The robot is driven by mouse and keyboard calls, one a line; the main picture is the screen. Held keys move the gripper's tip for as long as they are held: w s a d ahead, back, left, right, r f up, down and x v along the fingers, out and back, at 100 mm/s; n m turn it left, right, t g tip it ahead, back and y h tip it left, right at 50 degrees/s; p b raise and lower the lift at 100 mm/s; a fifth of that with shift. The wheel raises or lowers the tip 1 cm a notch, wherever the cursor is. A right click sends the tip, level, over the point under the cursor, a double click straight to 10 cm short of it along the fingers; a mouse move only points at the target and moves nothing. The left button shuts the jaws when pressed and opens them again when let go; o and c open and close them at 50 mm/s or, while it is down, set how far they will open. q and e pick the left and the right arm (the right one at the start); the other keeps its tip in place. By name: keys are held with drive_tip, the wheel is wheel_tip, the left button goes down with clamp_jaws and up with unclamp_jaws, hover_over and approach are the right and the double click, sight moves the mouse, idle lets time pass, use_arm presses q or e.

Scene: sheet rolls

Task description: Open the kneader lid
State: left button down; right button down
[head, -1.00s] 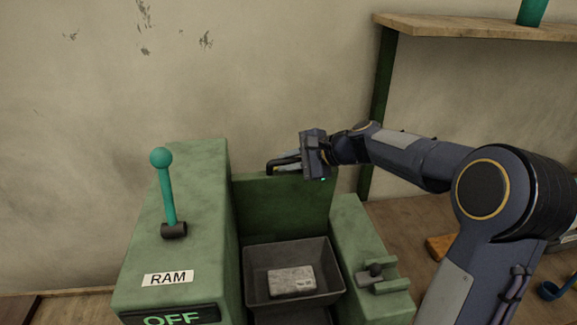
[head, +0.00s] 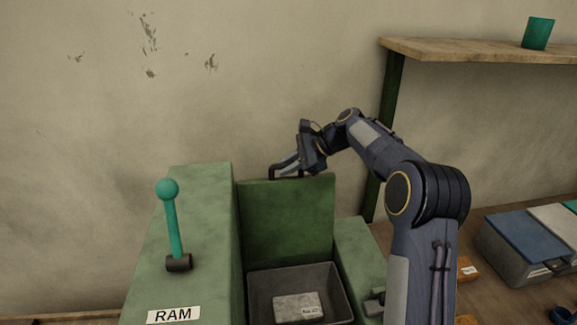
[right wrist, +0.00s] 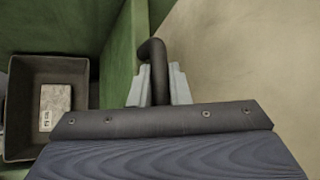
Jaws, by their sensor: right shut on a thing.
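The kneader is a green machine, and its lid (head: 287,222) stands upright at the back of the open chamber. A black handle (head: 271,172) sits on the lid's top edge; it also shows in the right wrist view (right wrist: 152,50). My right gripper (head: 285,167) is at the lid's top edge, shut on the handle, with its fingers on both sides of the bar. The chamber holds a dark grey tray (head: 335,318) with a pale labelled block (head: 297,305) in it. My left gripper is not in view.
A teal-knobbed lever (head: 172,225) stands on the left housing above a RAM label (head: 173,315). A wooden shelf (head: 480,50) with a green cup (head: 538,33) is at upper right. A blue-lidded bin (head: 525,245) stands on the right bench.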

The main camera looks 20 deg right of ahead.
drive_tip(key=shift+f, duration=0.45)
drive_tip(key=c, duration=1.4)
unclamp_jaws()
drive_tip(key=shift+o, duration=0.2)
drive_tip(key=shift+s+d+r, duration=0.2)
drive_tip(key=shift+d+r, duration=0.05)
drive_tip(key=shift+d, duration=0.05)
drive_tip(key=b+v, duration=0.1)
drive_tip(key=v, duration=0.6)
drive_tip(key=shift+r, duration=0.3)
